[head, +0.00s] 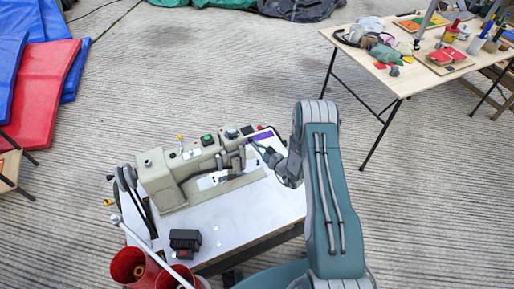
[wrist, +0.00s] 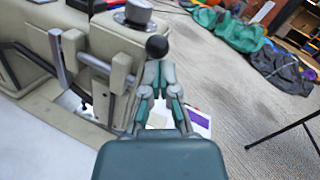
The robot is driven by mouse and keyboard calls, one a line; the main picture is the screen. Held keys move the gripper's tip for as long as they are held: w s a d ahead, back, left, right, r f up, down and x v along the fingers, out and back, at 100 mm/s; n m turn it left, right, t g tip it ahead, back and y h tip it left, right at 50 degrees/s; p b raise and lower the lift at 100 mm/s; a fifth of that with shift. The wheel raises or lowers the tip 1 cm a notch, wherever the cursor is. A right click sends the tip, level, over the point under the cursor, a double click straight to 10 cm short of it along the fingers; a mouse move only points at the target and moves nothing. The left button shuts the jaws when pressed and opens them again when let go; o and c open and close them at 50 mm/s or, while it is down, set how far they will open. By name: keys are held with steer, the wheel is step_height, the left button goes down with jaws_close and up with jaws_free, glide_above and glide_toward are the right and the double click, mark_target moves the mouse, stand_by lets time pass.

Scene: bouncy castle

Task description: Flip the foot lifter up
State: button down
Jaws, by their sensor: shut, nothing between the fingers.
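The beige sewing machine (head: 205,163) stands on a white table (head: 230,212) in the head view. Its head end also fills the left of the wrist view (wrist: 80,70). A round black knob (wrist: 157,46), apparently the end of the foot lifter, sits at the machine's head end in the wrist view. My gripper (wrist: 158,66) is shut and empty, its fingertips right at the knob's lower side in the picture. I cannot tell whether they touch. In the head view my gripper (head: 255,144) is at the right end of the machine. The lifter's arm is mostly hidden.
A black box-like object (head: 185,240) lies on the white table's front part, with red buckets (head: 130,266) at its lower left. A wooden table (head: 400,75) with tools stands at the upper right. Red and blue mats (head: 45,85) lie at the left. Open floor lies between.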

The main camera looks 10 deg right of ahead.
steer(key=w+a+r+m+g+h, duration=0.1)
steer(key=w+r+g+h, duration=0.3)
steer(key=w+g, duration=0.4)
steer(key=shift+a+r+m+g, duration=0.35)
steer(key=shift+r+m, duration=0.2)
steer(key=shift+m, duration=0.25)
steer(key=shift+w, duration=0.15)
stand_by(0.5)
steer(key=shift+d, duration=0.15)
